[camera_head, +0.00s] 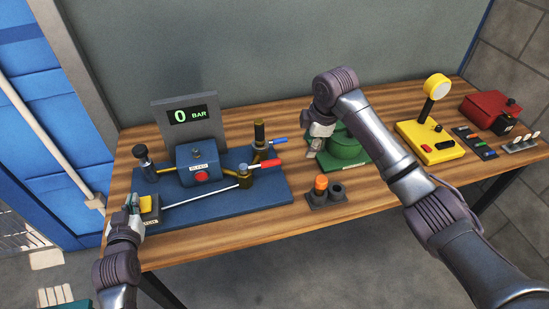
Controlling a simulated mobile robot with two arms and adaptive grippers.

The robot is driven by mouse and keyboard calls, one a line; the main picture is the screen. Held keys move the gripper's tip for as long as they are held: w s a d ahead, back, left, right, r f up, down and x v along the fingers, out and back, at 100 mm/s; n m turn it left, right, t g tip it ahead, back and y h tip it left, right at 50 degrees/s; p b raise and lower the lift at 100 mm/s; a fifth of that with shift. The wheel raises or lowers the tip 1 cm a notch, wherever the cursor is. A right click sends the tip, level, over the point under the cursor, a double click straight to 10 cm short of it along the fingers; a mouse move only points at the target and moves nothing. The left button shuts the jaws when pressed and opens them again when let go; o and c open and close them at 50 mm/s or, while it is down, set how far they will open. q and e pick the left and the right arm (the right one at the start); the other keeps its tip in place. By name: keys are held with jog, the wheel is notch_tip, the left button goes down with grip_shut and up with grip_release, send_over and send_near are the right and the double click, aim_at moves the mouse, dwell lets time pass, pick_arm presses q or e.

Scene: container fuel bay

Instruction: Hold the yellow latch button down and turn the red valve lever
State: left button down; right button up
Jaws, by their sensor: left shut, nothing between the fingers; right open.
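The yellow latch button (146,203) sits on a dark block at the front left corner of the blue base plate (225,212). My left gripper (134,203) is shut and empty, right beside the button at its left. I cannot tell whether it touches or presses it. The red valve lever (264,164) sits on a brass valve (244,176) at the plate's right side, its handle pointing right.
A display (190,115) reads 0 BAR behind a blue box (199,162) with a red button. A blue lever (278,141) is just behind the red one.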

aim_at(274, 161)
jog(key=s+a+r+n+h, duration=0.1)
jog(key=s+a+r+n, duration=0.1)
jog(key=a+r, duration=0.4)
jog(key=a, duration=0.3)
jog(key=shift+s+g, duration=0.25)
jog(key=shift+g, duration=0.05)
jog(key=shift+n, duration=0.3)
jog(key=f, duration=0.4)
jog(key=w+f, duration=0.1)
jog(key=f, duration=0.3)
jog(key=w+f, duration=0.1)
jog(key=f, duration=0.3)
jog(key=shift+w+a, duration=0.15)
jog(key=shift+a, duration=0.15)
jog(key=shift+r, duration=0.1)
grip_shut()
